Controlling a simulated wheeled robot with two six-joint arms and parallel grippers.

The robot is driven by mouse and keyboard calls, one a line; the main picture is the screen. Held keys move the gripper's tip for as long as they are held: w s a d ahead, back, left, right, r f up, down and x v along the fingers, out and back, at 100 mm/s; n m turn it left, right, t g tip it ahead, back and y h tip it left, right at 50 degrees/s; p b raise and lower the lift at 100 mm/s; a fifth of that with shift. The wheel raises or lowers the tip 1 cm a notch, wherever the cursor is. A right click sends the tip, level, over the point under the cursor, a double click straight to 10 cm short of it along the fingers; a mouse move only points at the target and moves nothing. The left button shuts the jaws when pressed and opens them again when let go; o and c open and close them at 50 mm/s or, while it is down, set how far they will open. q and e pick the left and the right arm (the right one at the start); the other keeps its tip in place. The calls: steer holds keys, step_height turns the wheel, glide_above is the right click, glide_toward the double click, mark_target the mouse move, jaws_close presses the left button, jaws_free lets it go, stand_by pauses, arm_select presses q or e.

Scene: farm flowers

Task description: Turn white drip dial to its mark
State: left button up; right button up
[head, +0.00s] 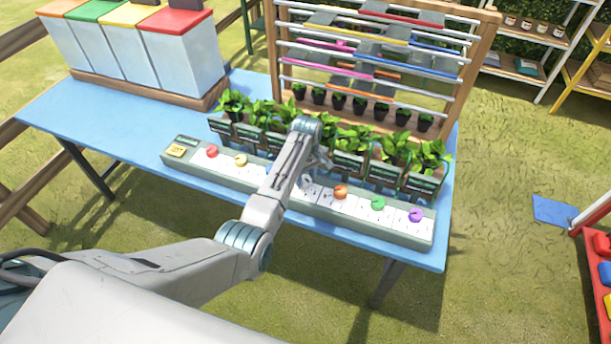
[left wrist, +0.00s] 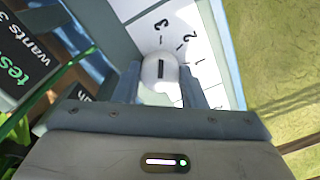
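The drip panel (head: 270,187) is a long pale strip along the front of the blue table, with a row of coloured dials. The white dial (left wrist: 158,70) shows in the left wrist view as a round knob with a dark line. This line points roughly toward the figure 3 on the white scale (left wrist: 203,62); figures 2 and 1 lie to the right. My left gripper (head: 306,182) reaches down over the panel's middle. In the left wrist view its fingers (left wrist: 160,84) flank the white dial closely and appear shut on it. The right gripper is not in view.
Potted seedlings with dark labels (head: 349,163) stand right behind the panel; one label (left wrist: 35,50) reads "wants 3". Other dials, such as the orange one (head: 341,192) and green one (head: 378,203), sit close by. A wooden rack (head: 483,50) and coloured-lid bins (head: 185,60) stand behind.

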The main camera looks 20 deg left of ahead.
arm_select(q)
steer(key=shift+c, duration=0.8)
